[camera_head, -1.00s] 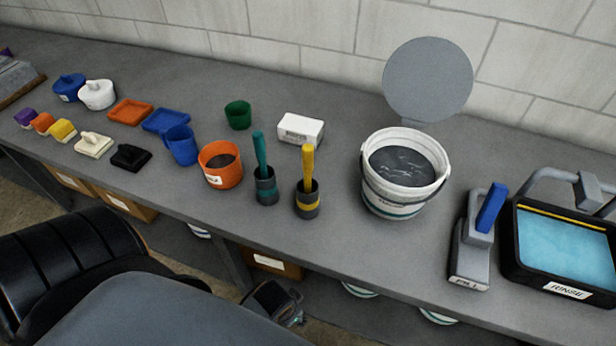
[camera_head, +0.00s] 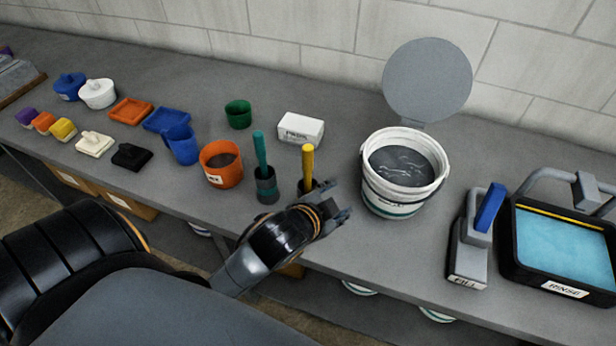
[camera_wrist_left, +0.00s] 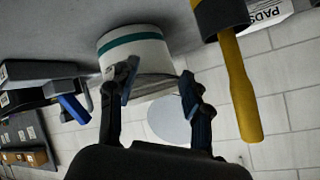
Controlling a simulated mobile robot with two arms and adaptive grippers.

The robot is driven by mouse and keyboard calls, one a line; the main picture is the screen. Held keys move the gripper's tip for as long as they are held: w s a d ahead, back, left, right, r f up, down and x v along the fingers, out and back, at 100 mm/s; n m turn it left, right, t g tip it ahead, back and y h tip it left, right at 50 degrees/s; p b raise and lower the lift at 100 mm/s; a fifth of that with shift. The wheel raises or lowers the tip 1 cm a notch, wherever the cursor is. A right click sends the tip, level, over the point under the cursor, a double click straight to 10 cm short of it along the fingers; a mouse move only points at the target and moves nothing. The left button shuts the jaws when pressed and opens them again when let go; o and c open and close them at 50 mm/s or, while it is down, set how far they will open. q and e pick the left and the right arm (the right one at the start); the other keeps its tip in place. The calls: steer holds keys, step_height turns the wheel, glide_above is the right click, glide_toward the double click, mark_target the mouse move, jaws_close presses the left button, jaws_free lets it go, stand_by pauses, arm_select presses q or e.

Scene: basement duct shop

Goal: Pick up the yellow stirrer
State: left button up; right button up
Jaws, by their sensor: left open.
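The yellow stirrer (camera_head: 307,163) stands upright in a dark cup (camera_head: 304,187), its handle up. In the head view my left gripper (camera_head: 343,202) is in front of the cup and to its right, and hides the cup's lower part. In the left wrist view the picture is upside down, and the yellow stirrer (camera_wrist_left: 240,88) hangs from its dark cup (camera_wrist_left: 221,14) at the right. My left gripper (camera_wrist_left: 160,85) is open and empty there, its fingers apart, with the stirrer outside them to the right. My right gripper is not in view.
A teal stirrer (camera_head: 261,151) in a dark cup (camera_head: 266,187) stands just left. A white bucket (camera_head: 378,203) of dark liquid is close on the right. A white box (camera_head: 300,129) is behind. An orange pot (camera_head: 222,176) is further left. The bench front edge is below my gripper.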

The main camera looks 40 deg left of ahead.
arm_select(q)
steer(key=w+d+r+m+t+h, duration=0.3)
steer(key=r+m, duration=0.2)
steer(key=r, duration=0.3)
steer(key=w+d+r+m+t+h, duration=0.3)
steer(key=r+m, duration=0.2)
steer(key=r, duration=0.3)
steer(key=w+d+r+m+t+h, duration=0.25)
steer(key=r+m, duration=0.25)
steer(key=r, duration=0.3)
steer(key=s+d+r+m+g+h, duration=0.35)
steer(key=d+m+g+h, duration=0.35)
steer(key=m, duration=0.7)
steer(key=s+d+r+m+g+h, duration=0.3)
steer(key=s+d+m+g+h, duration=0.35)
steer(key=m, duration=0.75)
steer(key=m+g+y, duration=0.6)
steer(key=m+y, duration=1.1)
steer(key=y, duration=0.5)
glide_above(308, 147)
step_height(308, 147, down, 11)
step_height(308, 147, down, 8)
steer(key=shift+w+r+b, duration=0.1)
steer(key=shift+b, duration=0.35)
steer(key=shift+f+p, duration=1.25)
steer(key=shift+f, duration=1.45)
jaws_close()
